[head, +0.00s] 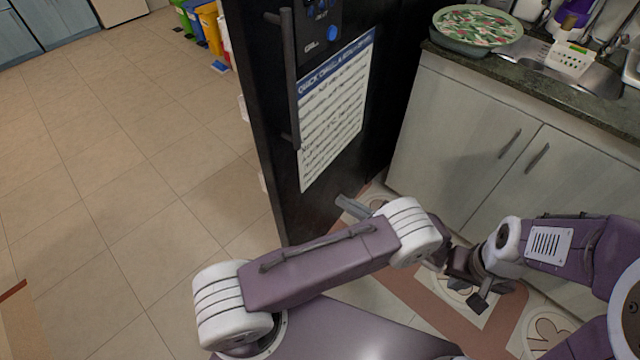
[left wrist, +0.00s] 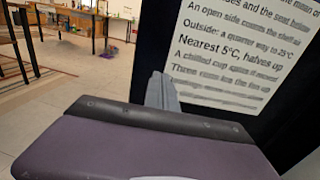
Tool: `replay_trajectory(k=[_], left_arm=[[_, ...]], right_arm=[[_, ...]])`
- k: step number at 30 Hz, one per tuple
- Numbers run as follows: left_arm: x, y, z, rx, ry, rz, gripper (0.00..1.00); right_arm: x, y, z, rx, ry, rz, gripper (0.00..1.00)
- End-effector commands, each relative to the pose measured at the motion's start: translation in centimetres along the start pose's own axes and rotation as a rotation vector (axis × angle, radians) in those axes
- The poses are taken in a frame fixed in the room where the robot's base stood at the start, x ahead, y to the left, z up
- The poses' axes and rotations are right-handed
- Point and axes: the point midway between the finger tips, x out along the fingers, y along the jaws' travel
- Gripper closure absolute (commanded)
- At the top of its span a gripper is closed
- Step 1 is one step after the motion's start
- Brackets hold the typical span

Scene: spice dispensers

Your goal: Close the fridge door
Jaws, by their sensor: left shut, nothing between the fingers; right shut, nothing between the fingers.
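The black fridge door (head: 267,120) stands open in the middle of the head view. Its outer face, with a dark bar handle (head: 290,80) and a printed sheet (head: 335,110), is turned to the right; white door shelves show along its left edge. The door and sheet also show in the left wrist view (left wrist: 225,45). My left gripper (head: 350,206) is shut and empty, low beside the outer face; whether it touches the door I cannot tell. Its fingers show in the left wrist view (left wrist: 162,92). My right gripper (head: 478,302) is shut and empty, low at right.
A grey cabinet (head: 450,130) with a dark countertop (head: 540,85) stands to the right, holding a patterned bowl (head: 478,27) and a sink. A patterned mat (head: 400,285) lies below. Coloured bins (head: 207,22) stand behind the door. The tiled floor at left is clear.

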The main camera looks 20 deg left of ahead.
Motion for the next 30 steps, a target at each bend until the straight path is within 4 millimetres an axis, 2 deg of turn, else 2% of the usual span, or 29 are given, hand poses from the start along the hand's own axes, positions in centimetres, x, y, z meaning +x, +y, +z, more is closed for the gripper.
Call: replay_trajectory(k=[5,8,21,25,30], left_arm=[[0.5,0.0,0.2,0.000,-0.003,0.001,1.00],[2.0,0.0,0.3,0.001,-0.003,0.003,1.00],[11.4,0.1,0.1,0.000,0.000,0.006,1.00],[13.1,0.1,0.1,-0.001,0.001,0.004,1.00],[14.0,0.1,0.1,-0.002,0.001,0.002,1.00]], right_arm=[[-0.2,0.0,0.0,0.000,0.000,0.000,1.00],[-0.3,0.0,-0.1,0.000,0.000,0.000,1.00],[-0.3,0.0,0.0,0.000,0.000,0.000,1.00],[-0.2,0.0,0.0,0.000,0.000,0.000,1.00],[-0.2,0.0,0.0,0.000,0.000,0.000,1.00]])
